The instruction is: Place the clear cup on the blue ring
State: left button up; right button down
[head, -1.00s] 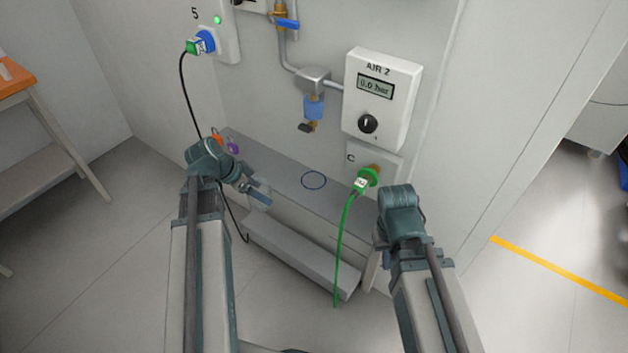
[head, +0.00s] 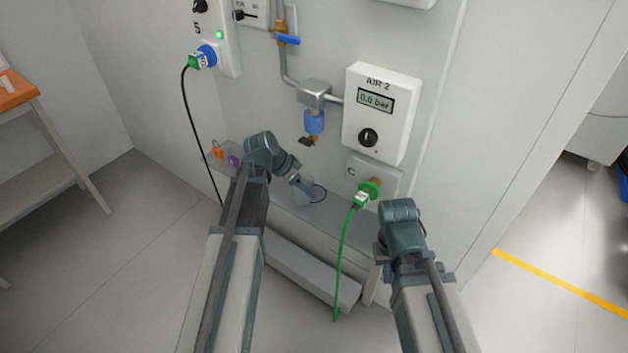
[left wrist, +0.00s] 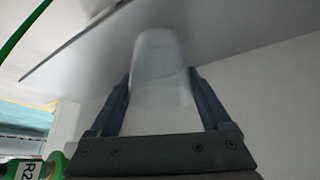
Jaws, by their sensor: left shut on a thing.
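The clear cup (left wrist: 160,75) is between the two fingers of my left gripper (left wrist: 158,95) in the left wrist view, and the gripper is shut on it. In the head view the cup (head: 309,193) is faint, at the tip of my left gripper (head: 304,189), over the grey ledge. The blue ring (head: 325,194) is on the ledge; its right part shows and the rest is hidden behind the cup and gripper. I cannot tell the cup's height above it. My right gripper (head: 388,270) is low at the right, and its fingers are mostly hidden.
A green plug (head: 362,198) with a hanging green cable is right of the ring. The AIR 2 panel (head: 382,112) and a valve with a blue body (head: 314,122) are on the wall above. Orange and purple things (head: 233,160) are on the ledge's left end.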

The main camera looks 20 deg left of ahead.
aim_at(311, 178)
pick_arm(q)
jog(key=w+d, duration=0.2)
jog(key=w, duration=0.1)
jog(key=shift+d, duration=0.35)
jog(key=shift+f, duration=0.1)
jog(key=shift+f+b, duration=0.25)
jog(key=shift+b, duration=0.1)
jog(key=o, duration=1)
jog(key=shift+r, duration=0.1)
jog(key=shift+o, duration=0.2)
jog(key=shift+r, duration=0.1)
